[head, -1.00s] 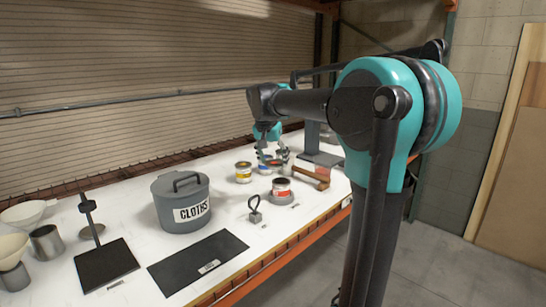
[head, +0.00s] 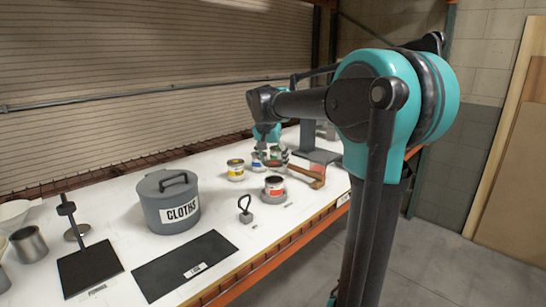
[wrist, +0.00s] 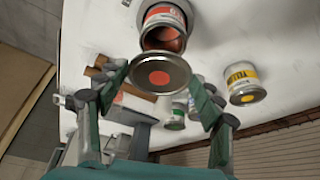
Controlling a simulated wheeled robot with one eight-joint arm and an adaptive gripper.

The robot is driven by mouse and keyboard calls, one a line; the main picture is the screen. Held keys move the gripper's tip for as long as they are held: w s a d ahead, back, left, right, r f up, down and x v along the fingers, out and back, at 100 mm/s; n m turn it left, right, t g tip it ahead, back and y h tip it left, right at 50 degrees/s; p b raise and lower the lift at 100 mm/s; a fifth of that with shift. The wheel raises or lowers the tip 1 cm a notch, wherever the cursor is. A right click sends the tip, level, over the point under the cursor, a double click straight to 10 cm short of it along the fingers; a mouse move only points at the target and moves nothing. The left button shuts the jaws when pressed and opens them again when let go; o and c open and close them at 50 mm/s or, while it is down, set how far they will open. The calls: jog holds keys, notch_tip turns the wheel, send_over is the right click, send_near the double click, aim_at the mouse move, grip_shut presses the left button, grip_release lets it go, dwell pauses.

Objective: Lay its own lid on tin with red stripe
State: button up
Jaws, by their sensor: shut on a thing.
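The tin with the red stripe (head: 273,193) stands upright and open near the front of the white bench. In the wrist view the same tin (wrist: 163,15) shows reddish paint inside, just beyond the lid. My gripper (wrist: 158,80) is shut on a round metal lid (wrist: 174,85) with an orange-red dot, held by its edges between the two fingers. In the head view my gripper (head: 271,158) is behind the red-striped tin, apart from it. The lid is too small to make out there.
A yellow-striped tin (head: 236,171) stands left of my gripper, and another tin (head: 257,161) is close by it. A wooden-handled tool (head: 307,174) lies to the right.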

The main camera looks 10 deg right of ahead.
jog(key=shift+f, duration=1.9)
jog(key=shift+f, duration=0.7)
jog(key=o, duration=0.8)
jog(key=shift+o, duration=0.2)
